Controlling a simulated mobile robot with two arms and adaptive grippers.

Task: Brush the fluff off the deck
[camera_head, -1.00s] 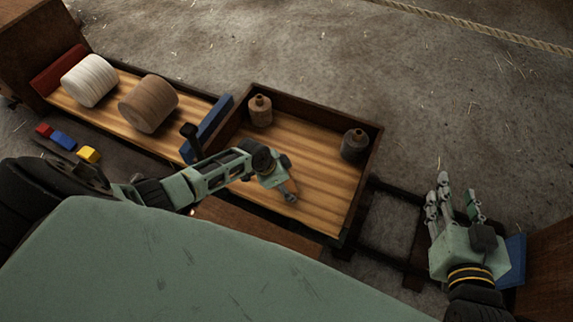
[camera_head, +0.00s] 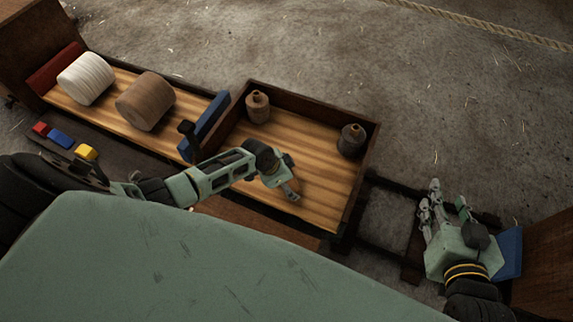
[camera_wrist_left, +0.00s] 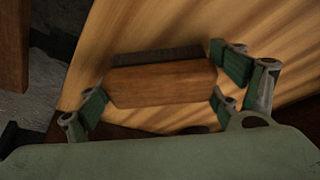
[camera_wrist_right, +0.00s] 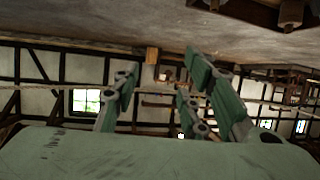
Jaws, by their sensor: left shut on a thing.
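The deck (camera_head: 325,195) is a bare striped-wood surface inside a dark-rimmed tray section. My left gripper (camera_head: 288,182) is low over its near part. In the left wrist view my left gripper (camera_wrist_left: 160,92) is shut on a wooden brush (camera_wrist_left: 160,82), with fingers at both ends. The brush's dark bristles (camera_wrist_left: 158,56) point toward the deck boards; I cannot tell whether they touch. I can make out no fluff on the deck; my left arm hides part of it. My right gripper (camera_head: 445,208) is open and empty, right of the deck; its spread fingers show in the right wrist view (camera_wrist_right: 165,95).
Two bottles, one brown (camera_head: 257,107) and one dark (camera_head: 351,141), stand along the deck's far side. Coloured blocks (camera_head: 60,138) lie at left. Open floor lies beyond.

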